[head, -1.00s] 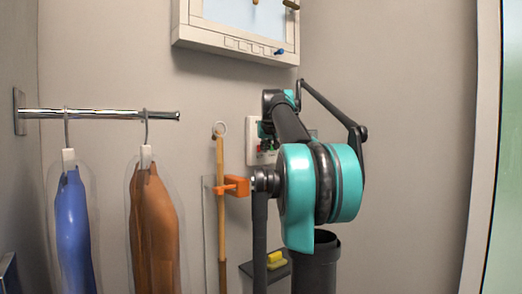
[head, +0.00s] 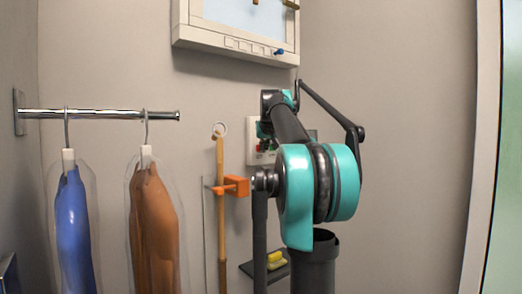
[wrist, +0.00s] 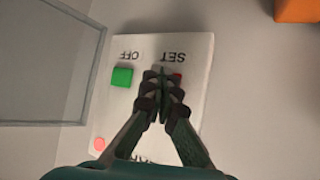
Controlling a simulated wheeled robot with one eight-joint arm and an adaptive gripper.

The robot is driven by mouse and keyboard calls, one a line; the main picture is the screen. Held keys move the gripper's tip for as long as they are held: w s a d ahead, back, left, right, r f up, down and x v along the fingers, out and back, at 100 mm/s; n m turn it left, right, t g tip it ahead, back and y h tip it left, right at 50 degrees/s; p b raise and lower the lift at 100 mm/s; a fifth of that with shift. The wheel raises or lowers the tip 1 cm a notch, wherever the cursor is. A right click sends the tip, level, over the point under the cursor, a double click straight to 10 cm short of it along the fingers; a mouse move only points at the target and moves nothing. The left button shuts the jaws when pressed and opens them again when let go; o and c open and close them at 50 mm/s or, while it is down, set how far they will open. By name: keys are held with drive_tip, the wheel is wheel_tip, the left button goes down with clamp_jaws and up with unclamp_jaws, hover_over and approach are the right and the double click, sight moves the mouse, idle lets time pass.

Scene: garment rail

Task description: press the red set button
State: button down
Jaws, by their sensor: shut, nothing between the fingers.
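The red set button (wrist: 178,76) shows in the wrist view as a small red patch under the upside-down SET lettering, mostly hidden behind my fingertips. It sits on a white wall panel (wrist: 197,100). My gripper (wrist: 162,73) is shut and empty, its tips in front of the panel just left of the visible red. I cannot tell whether the tips touch the button. A green button (wrist: 122,76) lies left of the tips, by the OFF lettering. In the head view the panel (head: 254,158) is partly covered by my arm.
A round pink light (wrist: 99,143) is at the panel's lower left in the wrist view. In the head view, an orange holder (head: 236,187) with a wooden stick (head: 221,235) is left of my arm. A rail (head: 95,114) with hanging garments is further left.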

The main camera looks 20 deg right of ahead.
drive_tip(key=shift+s+d, duration=0.1)
drive_tip(key=shift+s, duration=0.05)
drive_tip(key=shift+s+d, duration=0.2)
drive_tip(key=shift+s, duration=0.4)
drive_tip(key=s, duration=0.1)
drive_tip(key=s+d, duration=0.1)
drive_tip(key=s, duration=0.2)
drive_tip(key=shift+s+d, duration=0.35)
drive_tip(key=shift+s, duration=0.05)
idle(0.9)
